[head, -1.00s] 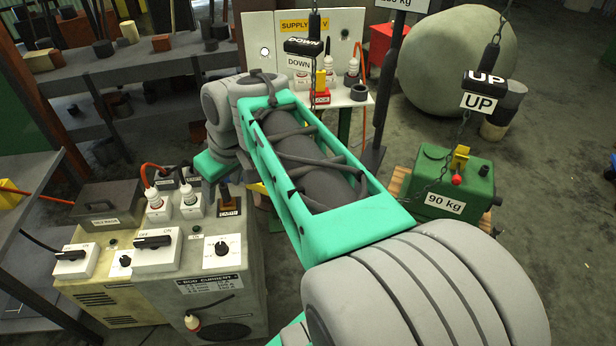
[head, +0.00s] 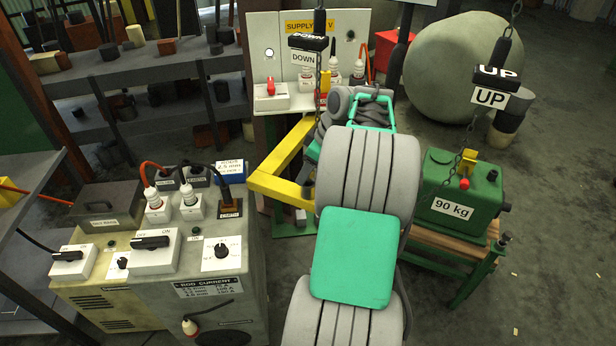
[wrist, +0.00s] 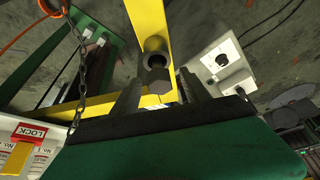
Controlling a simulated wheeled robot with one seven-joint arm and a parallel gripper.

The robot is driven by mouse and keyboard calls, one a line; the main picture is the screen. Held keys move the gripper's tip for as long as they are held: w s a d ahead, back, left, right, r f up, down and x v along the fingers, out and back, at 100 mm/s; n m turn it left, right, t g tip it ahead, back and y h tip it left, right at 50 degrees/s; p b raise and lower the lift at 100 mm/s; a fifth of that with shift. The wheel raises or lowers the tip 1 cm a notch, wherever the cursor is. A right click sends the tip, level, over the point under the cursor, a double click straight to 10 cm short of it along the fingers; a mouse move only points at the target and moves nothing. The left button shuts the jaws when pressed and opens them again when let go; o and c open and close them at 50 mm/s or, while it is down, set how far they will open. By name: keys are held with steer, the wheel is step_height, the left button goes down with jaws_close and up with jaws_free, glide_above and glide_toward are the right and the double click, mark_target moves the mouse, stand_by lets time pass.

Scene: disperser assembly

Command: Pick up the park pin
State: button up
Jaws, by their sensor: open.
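A dark pin with a hexagonal head (wrist: 158,78) stands in a round collar on a yellow bar, in the middle of the wrist view; it looks like the park pin, though no label confirms it. My gripper (wrist: 158,92) is open. Its two dark ridged fingers are on the left and right of the pin head in the picture, with nothing visibly clamped. I cannot tell how deep the fingers are relative to the head. In the head view the yellow frame (head: 283,163) shows beside my arm, which hides the pin and the fingers.
A white switch box (wrist: 220,65) is at right. In the head view, a green 90 kg weight (head: 460,190) stands right of my arm, and a control cabinet (head: 165,270) stands left.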

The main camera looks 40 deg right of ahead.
steer(key=shift+c, duration=0.3)
jaws_close()
stand_by(0.5)
